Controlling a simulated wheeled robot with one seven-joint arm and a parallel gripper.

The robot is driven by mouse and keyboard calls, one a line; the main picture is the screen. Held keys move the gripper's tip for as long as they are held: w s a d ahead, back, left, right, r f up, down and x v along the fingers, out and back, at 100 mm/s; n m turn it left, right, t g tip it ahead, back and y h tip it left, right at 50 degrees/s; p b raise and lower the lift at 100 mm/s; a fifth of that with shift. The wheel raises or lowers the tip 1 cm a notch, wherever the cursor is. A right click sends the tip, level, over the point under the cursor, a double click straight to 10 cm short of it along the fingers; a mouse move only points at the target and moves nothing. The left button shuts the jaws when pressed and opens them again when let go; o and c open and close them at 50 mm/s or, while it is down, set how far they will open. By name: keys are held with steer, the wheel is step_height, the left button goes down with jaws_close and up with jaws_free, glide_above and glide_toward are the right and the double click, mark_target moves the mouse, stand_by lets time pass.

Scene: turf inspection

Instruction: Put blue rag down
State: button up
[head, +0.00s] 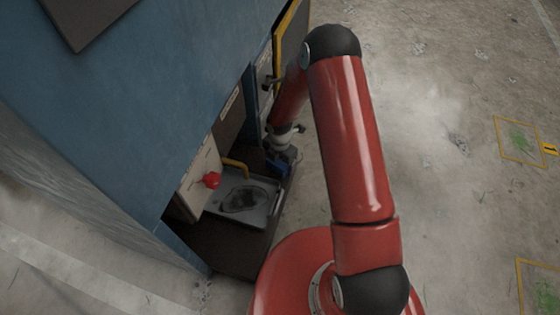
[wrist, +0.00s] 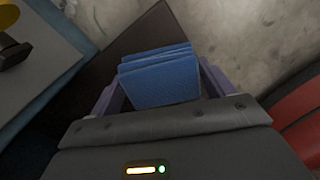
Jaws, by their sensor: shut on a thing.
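The blue rag (wrist: 160,82) is a folded stack of blue cloth between the two fingers of my gripper (wrist: 163,88) in the wrist view. My gripper is shut on it. In the head view my gripper (head: 281,158) is at the right end of a dark shelf at the foot of the blue cabinet, with a small blue patch at its tip. In the wrist view a dark flat surface lies beyond the rag. I cannot tell whether the rag touches it.
A grey tray (head: 247,196) with a dark patch sits on the shelf, beside a red knob (head: 211,180) and a yellow handle (head: 235,165). The blue cabinet (head: 150,90) rises at left. Concrete floor is open at right, with yellow-outlined grass patches (head: 519,138).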

steer(key=o, duration=0.9)
steer(key=shift+f, duration=0.1)
steer(key=s+d+r+m+t+p, duration=0.1)
steer(key=s+d+r+m, duration=0.25)
steer(key=r, duration=0.85)
steer(key=s+d+r+m+t+h+p, duration=0.15)
steer(key=r+m, duration=0.35)
steer(key=r, duration=0.7)
steer(key=s+d+r+m, duration=0.3)
steer(key=r+m, duration=0.2)
steer(key=r, duration=0.8)
steer(key=s+r+m+t, duration=0.1)
steer(key=s+r+m, duration=0.2)
steer(key=s+m, duration=0.1)
steer(key=s+d+r+m+t+y, duration=0.1)
steer(key=s+r+m, duration=0.2)
steer(key=s+m, duration=0.2)
steer(key=s+d+r+m+t, duration=0.1)
steer(key=s+r+m, duration=0.2)
steer(key=s, duration=0.4)
steer(key=shift+s+d+m+y, duration=0.2)
steer(key=shift+s+m+y, duration=0.1)
steer(key=shift+m, duration=0.45)
